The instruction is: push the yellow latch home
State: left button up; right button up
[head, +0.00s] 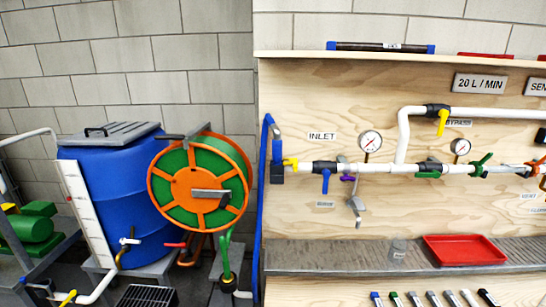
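Several yellow parts show, and I cannot tell which is the latch. A yellow lever (291,162) sits at the left end of the pipe by the INLET label, beside a blue hose fitting. A yellow handle (442,122) hangs down from the black valve on the upper pipe by the BYPASS label. Another yellow handle (68,298) is at the bottom left on a white pipe. A small yellow part is at the right edge, partly cut off. Neither of my grippers is in view.
A plywood panel carries white pipe, two gauges (370,141) and coloured valve handles. A blue barrel (115,200) and an orange-green hose reel (197,182) stand left.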

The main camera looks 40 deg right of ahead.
aim_at(293, 162)
jog(key=z, duration=1.25)
